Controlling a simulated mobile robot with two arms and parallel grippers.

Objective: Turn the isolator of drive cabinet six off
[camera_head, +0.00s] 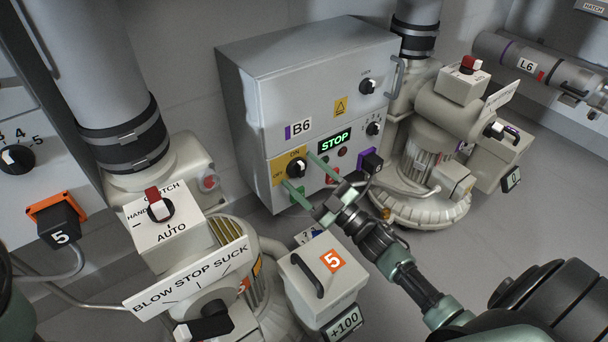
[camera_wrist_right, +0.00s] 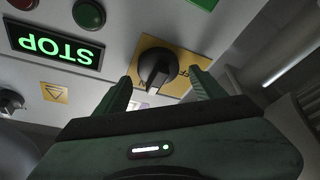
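Drive cabinet six is the grey box (camera_head: 320,95) marked B6 in the middle of the head view. My right gripper (camera_head: 298,174) is open, one finger on each side of the knob. The right wrist view shows the knob (camera_wrist_right: 157,66) between the spread fingers of the gripper (camera_wrist_right: 161,74), with gaps on both sides. My left gripper is not in view.
A lit green STOP display (camera_head: 335,141) and small push buttons sit beside the isolator. Below stands a blower with a white box (camera_head: 325,275) marked 5. Another blower (camera_head: 425,170) stands right of the cabinet. Grey floor shows at the right.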

